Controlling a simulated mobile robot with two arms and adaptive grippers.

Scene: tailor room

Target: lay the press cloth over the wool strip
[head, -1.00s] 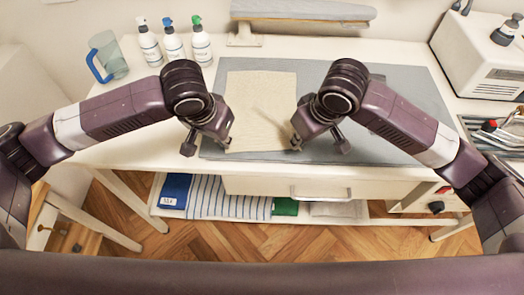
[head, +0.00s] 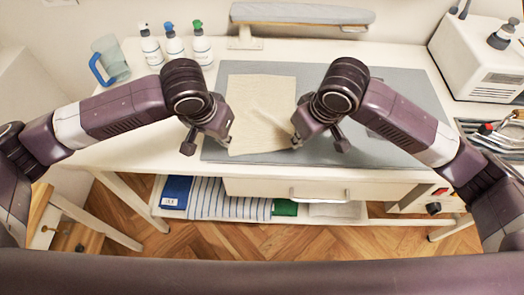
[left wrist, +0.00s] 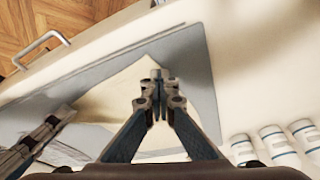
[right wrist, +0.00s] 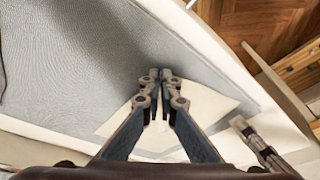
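The cream press cloth (head: 262,98) lies on the grey mat, with creases running through its middle and front. My left gripper (head: 227,141) is at its front left corner. In the left wrist view its fingers (left wrist: 158,78) are close together, with the cloth (left wrist: 115,85) drawn up to them. My right gripper (head: 297,141) is at the front right corner. In the right wrist view its fingers (right wrist: 160,76) are close together with the cloth (right wrist: 205,105) at them. Both look shut on the cloth, though the exact pinch is hard to see.
The grey mat (head: 400,143) covers the middle of the white table. A sleeve board (head: 300,14) stands behind. Several spray bottles (head: 175,45) and a blue-handled jug (head: 112,62) stand at the back left. Tools (head: 495,133) and a white machine (head: 475,65) are at right.

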